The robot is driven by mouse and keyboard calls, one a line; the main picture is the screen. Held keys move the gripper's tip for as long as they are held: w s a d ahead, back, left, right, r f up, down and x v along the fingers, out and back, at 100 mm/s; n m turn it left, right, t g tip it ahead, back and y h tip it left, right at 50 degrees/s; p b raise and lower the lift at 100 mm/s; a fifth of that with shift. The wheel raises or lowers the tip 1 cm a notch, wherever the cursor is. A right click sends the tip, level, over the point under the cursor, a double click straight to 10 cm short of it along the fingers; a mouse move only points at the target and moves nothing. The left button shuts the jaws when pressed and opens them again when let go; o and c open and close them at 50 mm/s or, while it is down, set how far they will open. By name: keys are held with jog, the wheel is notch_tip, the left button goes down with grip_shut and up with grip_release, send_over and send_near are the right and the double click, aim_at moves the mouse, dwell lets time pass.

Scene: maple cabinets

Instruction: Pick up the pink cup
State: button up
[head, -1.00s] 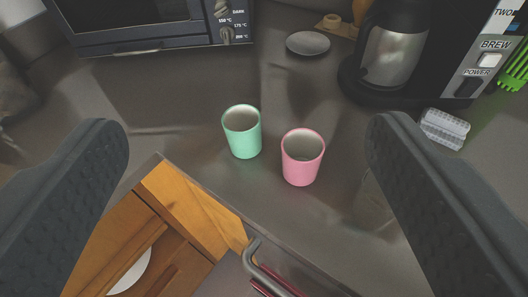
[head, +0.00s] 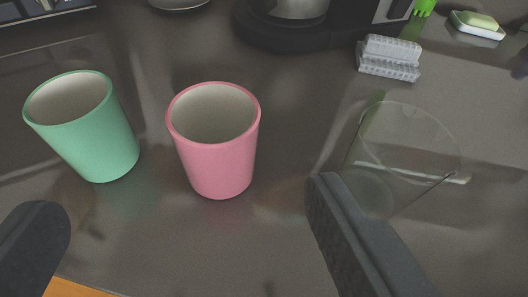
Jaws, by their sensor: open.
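The pink cup (head: 217,170) stands upright on the dark grey counter, its pale inside facing up. It is near the middle of the head view, slightly left. My gripper (head: 190,205) is open and empty. Its left finger shows at the lower left and its right finger at the lower right. The cup lies ahead of the fingertips, sideways within the gap between them, and neither finger appears to touch it.
A mint green cup (head: 98,142) stands close left of the pink cup. A clear glass (head: 405,150) stands to the right, partly behind my right finger. A clear ridged object (head: 390,58) and a coffee maker (head: 272,32) are farther back. A wooden edge (head: 75,289) shows lower left.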

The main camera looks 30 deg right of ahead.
send_near(214, 103)
jog(key=w, duration=0.1)
jog(key=w+f, duration=0.1)
jog(key=w, duration=0.1)
jog(key=shift+w+f, duration=0.15)
jog(key=shift+w, duration=0.1)
jog(key=shift+d+x, duration=0.25)
jog(key=shift+x, duration=0.9)
jog(key=shift+d+x, duration=0.2)
jog(key=shift+x, duration=0.95)
jog(key=shift+w+d+f, duration=0.1)
jog(key=shift+w+f, duration=0.2)
jog(key=shift+w, duration=0.05)
jog(key=c, duration=1.1)
